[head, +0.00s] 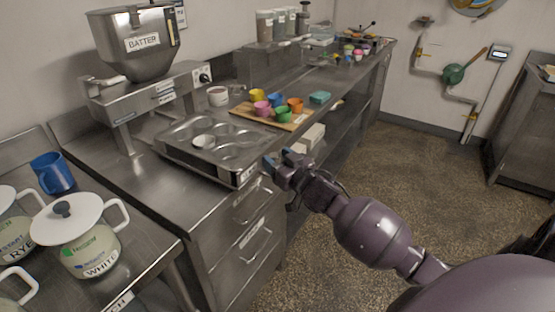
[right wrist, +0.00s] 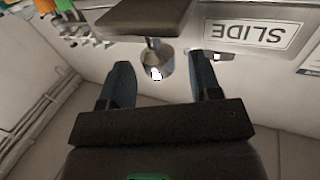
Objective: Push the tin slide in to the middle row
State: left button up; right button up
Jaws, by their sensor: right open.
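The grey metal tin (head: 238,134), with several round cups, sits on the slide under the batter hopper (head: 135,42). A small white cup (head: 204,142) stands on it or in one of its cups. My right gripper (head: 275,160) is at the tin slide's front right corner. In the right wrist view the right gripper (right wrist: 163,78) is open, and a plate marked SLIDE (right wrist: 250,33) shows upside down. A metal knob (right wrist: 153,62) under a dark brown block (right wrist: 145,14) shows between the fingers; I cannot tell if they touch it. My left gripper is not in view.
A wooden board (head: 295,121) with coloured cups lies behind the tin. A blue mug (head: 52,173) and white-lidded crocks (head: 82,235) stand at the left. Drawers (head: 240,250) are below the counter edge. The speckled floor (head: 420,150) at the right is open.

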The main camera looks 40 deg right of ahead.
aim_at(249, 150)
jog(key=shift+w, duration=0.1)
jog(key=shift+c, duration=0.5)
grip_shut()
jog(key=w+a, duration=0.1)
jog(key=w, duration=0.2)
jog(key=w+a, duration=0.1)
jog(key=w, duration=0.2)
jog(key=w+a, duration=0.1)
jog(key=w, duration=0.2)
jog(key=shift+a, duration=0.35)
jog(key=shift+o, duration=0.5)
grip_release()
jog(key=shift+s, duration=0.1)
jog(key=s, duration=1)
jog(key=shift+s+p, duration=0.35)
jog(key=shift+s, duration=0.05)
